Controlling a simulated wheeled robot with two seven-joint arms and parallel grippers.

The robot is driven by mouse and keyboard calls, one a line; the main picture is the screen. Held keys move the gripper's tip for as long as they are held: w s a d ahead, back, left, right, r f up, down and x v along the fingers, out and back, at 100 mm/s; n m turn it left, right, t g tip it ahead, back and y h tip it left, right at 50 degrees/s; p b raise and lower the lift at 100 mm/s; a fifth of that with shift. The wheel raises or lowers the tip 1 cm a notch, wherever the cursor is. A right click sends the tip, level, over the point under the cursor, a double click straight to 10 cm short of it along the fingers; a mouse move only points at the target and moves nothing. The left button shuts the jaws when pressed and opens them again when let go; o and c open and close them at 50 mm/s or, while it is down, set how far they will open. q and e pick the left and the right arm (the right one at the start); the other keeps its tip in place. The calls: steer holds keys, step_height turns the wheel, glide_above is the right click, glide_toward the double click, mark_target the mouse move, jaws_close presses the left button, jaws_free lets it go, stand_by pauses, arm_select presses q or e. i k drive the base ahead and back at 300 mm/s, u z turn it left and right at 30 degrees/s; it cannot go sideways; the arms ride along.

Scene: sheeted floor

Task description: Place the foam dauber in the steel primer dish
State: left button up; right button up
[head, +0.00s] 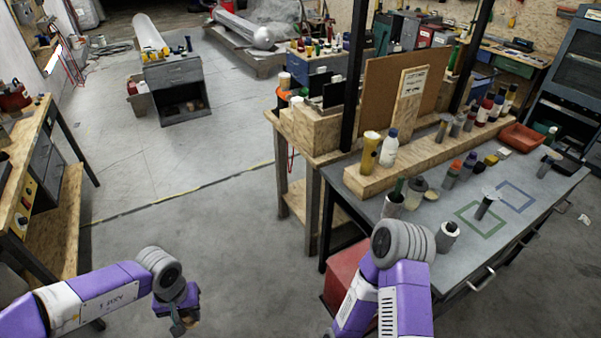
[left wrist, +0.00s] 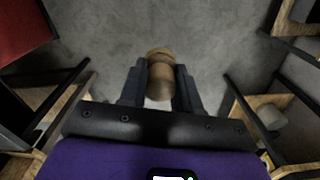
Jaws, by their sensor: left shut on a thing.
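My left gripper (head: 184,318) hangs low over the bare floor at the bottom left of the head view, well away from the bench. In the left wrist view its two dark fingers (left wrist: 160,92) are shut on a brown, rounded thing with a lighter tan end, which looks like the foam dauber (left wrist: 160,80). Its lower end is hidden between the fingers. I cannot single out the steel primer dish for certain among the small containers on the grey bench.
The grey workbench (head: 459,202) at the right carries bottles, cans, a red tray (head: 521,137) and a green taped square (head: 481,220) with a dark upright thing (head: 486,207) at it. A wooden bench (head: 66,218) stands at the left. The floor between is clear.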

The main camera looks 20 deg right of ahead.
mark_target(431, 197)
steer(key=z, duration=2.35)
steer(key=i, duration=0.5)
